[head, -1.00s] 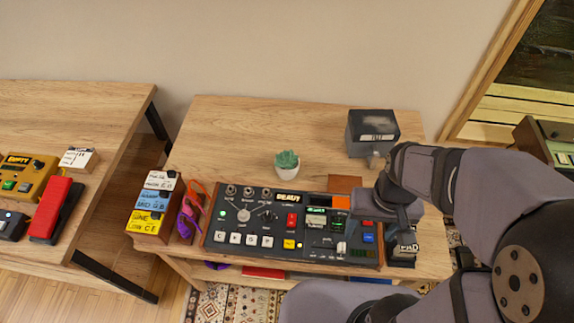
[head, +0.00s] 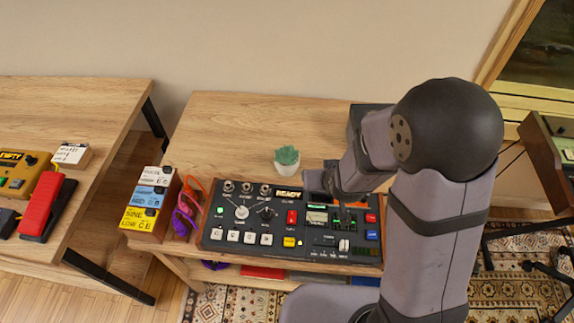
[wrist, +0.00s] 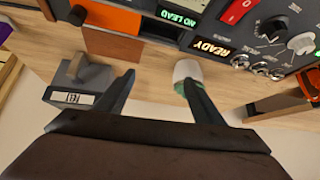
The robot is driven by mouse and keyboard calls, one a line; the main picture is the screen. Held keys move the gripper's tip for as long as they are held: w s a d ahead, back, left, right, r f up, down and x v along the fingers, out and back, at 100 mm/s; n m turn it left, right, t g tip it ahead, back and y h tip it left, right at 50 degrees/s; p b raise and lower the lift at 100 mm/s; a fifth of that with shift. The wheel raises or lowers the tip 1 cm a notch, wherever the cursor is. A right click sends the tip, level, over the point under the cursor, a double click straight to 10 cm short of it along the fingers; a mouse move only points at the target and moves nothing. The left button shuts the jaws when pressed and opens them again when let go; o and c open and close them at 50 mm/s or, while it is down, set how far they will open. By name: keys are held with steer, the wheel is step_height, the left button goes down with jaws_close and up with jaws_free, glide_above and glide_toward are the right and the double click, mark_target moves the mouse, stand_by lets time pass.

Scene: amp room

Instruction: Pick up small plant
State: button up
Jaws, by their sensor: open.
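The small plant, green leaves in a white pot (head: 287,162), stands upright on the wooden table just behind the control panel in the head view. In the wrist view its white pot (wrist: 187,70) shows at the tip of the right finger, and that finger partly covers the green leaves. My gripper (wrist: 158,80) is open, with only bare table between its fingers. In the head view my gripper (head: 321,179) is to the right of the plant and a little nearer, low over the panel's back edge. I cannot tell whether a finger touches the plant.
The control panel (head: 262,237) fills the table's front. A dark grey box (head: 356,122) at the back right is partly behind my arm; it also shows in the wrist view (wrist: 80,95). Stacked labelled boxes (head: 147,205) and purple-orange glasses (head: 187,212) stand left. The table's back left is clear.

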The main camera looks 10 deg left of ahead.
mark_target(288, 153)
steer(key=w+a+t, duration=0.1)
steer(key=a, duration=0.1)
steer(key=w+a+f+n+t+y+b, duration=0.1)
steer(key=a+t, duration=0.1)
steer(key=a, duration=0.1)
steer(key=w+a+f+t+b, duration=0.1)
steer(key=w+a, duration=0.1)
steer(key=shift+w+a+f+t+y, duration=0.1)
steer(key=shift+a+f+t+y, duration=0.1)
steer(key=shift+a+t+y, duration=0.15)
steer(key=shift+w+a+r+n+t+y, duration=0.1)
steer(key=shift+a+r+n+t+y, duration=0.1)
steer(key=shift+a+n+t+y, duration=0.25)
steer(key=shift+w+a, duration=0.1)
steer(key=shift+p+x, duration=1.05)
steer(key=shift+x, duration=2.5)
steer(key=shift+f, duration=0.15)
jaws_close()
